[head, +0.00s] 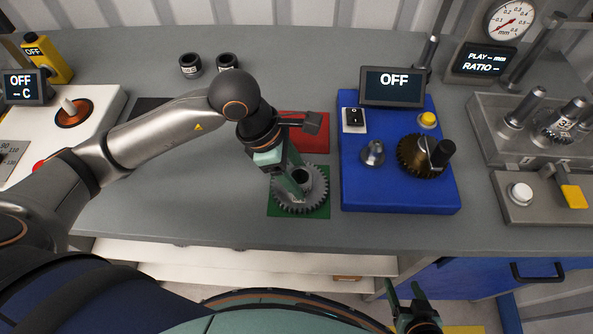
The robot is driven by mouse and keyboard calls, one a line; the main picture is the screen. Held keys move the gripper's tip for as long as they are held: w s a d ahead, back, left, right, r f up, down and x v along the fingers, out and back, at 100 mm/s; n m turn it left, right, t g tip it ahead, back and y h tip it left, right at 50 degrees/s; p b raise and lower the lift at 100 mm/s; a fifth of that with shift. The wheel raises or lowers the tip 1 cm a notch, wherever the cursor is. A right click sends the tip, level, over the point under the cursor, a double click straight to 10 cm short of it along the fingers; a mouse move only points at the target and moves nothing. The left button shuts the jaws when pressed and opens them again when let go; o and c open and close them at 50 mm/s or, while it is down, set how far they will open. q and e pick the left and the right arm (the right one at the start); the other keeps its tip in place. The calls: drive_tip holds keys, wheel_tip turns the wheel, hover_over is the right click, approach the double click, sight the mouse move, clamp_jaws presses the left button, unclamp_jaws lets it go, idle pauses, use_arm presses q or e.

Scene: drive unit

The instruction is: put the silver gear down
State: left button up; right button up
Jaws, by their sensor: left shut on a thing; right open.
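The silver gear (316,191) is a grey toothed wheel with a dark hub. It is at the green mat (322,211), in front of the red mat. I cannot tell whether it touches the mat or hangs just above it. My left gripper (299,187) points down at it and is shut on it near the hub. The gripper hides part of the gear's left and back. My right gripper (406,300) is open and empty, low in the picture beyond the bench's front edge.
A blue drive unit (365,196) with a brass gear (411,157) and an OFF display (392,86) stands right of the green mat. A red mat (316,139) lies behind. Two dark cylinders (190,66) stand at the back. The bench left of the green mat is clear.

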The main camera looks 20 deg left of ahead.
use_arm(q)
drive_tip(key=shift+f, duration=0.1)
drive_tip(key=o, duration=1.3)
drive_tip(key=shift+c, duration=0.2)
drive_tip(key=v, duration=1.2)
drive_tip(key=shift+s, duration=0.1)
